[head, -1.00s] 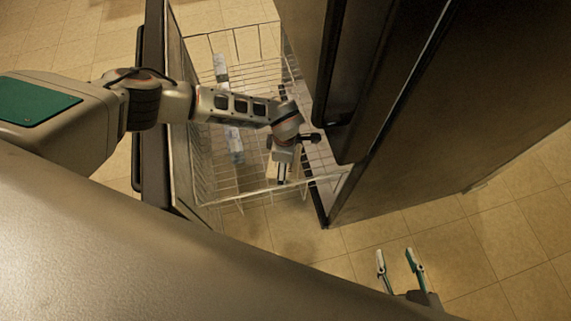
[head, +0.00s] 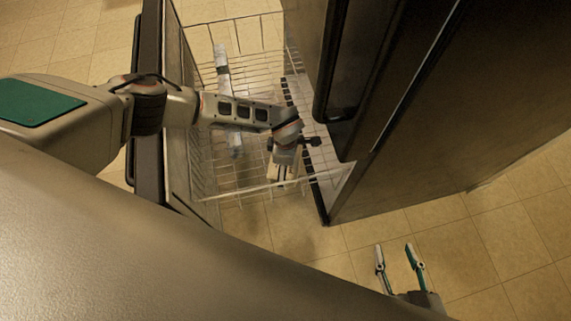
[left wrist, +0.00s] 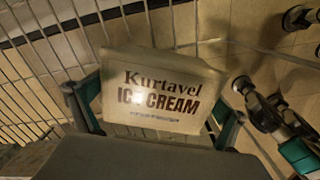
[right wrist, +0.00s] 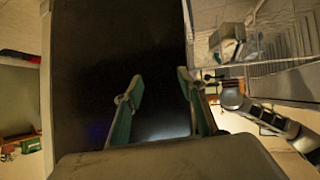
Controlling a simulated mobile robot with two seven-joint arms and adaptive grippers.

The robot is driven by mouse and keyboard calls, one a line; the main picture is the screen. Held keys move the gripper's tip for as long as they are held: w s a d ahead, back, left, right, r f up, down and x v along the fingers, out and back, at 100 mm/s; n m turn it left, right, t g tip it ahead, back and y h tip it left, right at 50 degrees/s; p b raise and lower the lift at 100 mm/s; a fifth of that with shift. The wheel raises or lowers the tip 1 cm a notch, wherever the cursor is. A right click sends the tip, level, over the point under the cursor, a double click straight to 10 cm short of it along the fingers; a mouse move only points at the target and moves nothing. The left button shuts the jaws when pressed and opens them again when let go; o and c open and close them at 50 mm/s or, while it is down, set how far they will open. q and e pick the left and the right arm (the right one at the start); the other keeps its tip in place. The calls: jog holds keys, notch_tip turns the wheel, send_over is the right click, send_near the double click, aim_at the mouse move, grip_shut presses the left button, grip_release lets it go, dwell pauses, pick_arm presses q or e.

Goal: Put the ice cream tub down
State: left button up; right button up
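The ice cream tub (left wrist: 160,95) is pale, with "Kurtavel ICE CREAM" on the side facing the left wrist camera. My left gripper (left wrist: 155,112) has one green-backed finger on each side of the tub and appears shut on it. In the head view my left gripper (head: 284,172) is over the front part of a pulled-out wire basket (head: 252,188). The tub is mostly hidden there by the gripper, and I cannot tell whether its base touches the wires. My right gripper (head: 396,258) is open and empty, low at the right; its parted fingers also show in the right wrist view (right wrist: 158,88).
Clear, bottle-like items (head: 235,142) lie in the left part of the basket. A dark door panel (head: 160,100) borders the basket on the left, and a tall dark cabinet (head: 440,120) stands on the right. Tiled floor (head: 470,240) is open at the lower right.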

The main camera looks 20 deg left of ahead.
pick_arm(q)
jog(key=r, duration=0.1)
jog(key=r+p, duration=0.1)
jog(key=r, duration=0.3)
jog(key=shift+w+p, duration=0.3)
jog(key=shift+p, duration=0.1)
notch_tip(320, 180, up, 6)
jog(key=shift+s+r+p, duration=0.1)
jog(key=shift+s+p, duration=0.05)
jog(key=shift+p, duration=0.9)
jog(key=shift+s+r, duration=0.1)
jog(key=shift+r, duration=0.4)
jog(key=shift+s, duration=0.1)
pick_arm(e)
jog(key=shift+s+d+f+g+h, duration=0.2)
jog(key=shift+s+d, duration=0.1)
jog(key=shift+d, duration=0.3)
jog(key=shift+s+d+f+g+h, duration=0.1)
jog(key=shift+s+d+h, duration=0.15)
jog(key=shift+d, duration=0.3)
jog(key=shift+w+r, duration=0.15)
